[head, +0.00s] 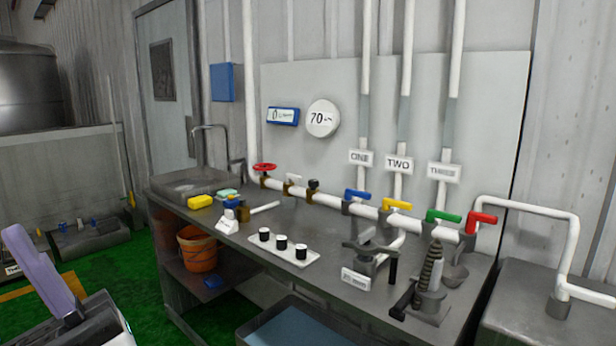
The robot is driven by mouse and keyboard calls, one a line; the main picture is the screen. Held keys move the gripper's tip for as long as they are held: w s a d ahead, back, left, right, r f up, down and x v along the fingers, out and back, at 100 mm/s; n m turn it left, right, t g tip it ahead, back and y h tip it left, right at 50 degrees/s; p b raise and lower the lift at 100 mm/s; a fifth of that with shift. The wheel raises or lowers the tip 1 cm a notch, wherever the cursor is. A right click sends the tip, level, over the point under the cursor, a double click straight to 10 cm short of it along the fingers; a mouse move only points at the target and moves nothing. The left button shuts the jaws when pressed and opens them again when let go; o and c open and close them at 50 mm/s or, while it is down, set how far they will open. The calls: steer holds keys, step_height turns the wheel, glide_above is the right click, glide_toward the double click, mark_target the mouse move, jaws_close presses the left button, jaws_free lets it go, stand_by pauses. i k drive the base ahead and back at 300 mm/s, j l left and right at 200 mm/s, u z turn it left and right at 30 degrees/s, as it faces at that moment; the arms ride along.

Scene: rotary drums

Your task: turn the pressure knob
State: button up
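No part in view is clearly labelled as the pressure knob. Three black-and-white knobs (282,242) stand in a row on a white plate (311,258) on the bench. On the pipe behind the bench are a red wheel valve (264,167), a white-handled valve (293,178) and a small black-topped knob (313,185). A round white gauge (322,118) on the wall panel shows "70" and a small unit that I cannot read. Parts of my own body show at the lower left, away from the bench; my gripper's fingers do not show.
Blue, yellow, green and red lever valves line the pipe (332,200). An orange bucket (197,250) sits below. Green floor lies left.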

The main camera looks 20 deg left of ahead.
mark_target(313, 184)
steer(key=i+j, duration=0.2)
steer(key=j, duration=0.25)
steer(key=i+j, duration=0.2)
steer(key=j, duration=0.25)
steer(key=i+j+z, duration=0.1)
steer(key=j, duration=0.35)
steer(key=i+j, duration=0.3)
steer(key=j, duration=0.2)
steer(key=i+j, duration=0.2)
steer(key=j, duration=0.25)
steer(key=i+j+z, duration=0.1)
steer(key=j, duration=0.4)
steer(key=i+j, duration=0.25)
steer(key=j, duration=0.25)
steer(key=i+j, duration=0.2)
steer(key=j, duration=0.25)
steer(key=i, duration=0.5)
steer(key=z, duration=0.05)
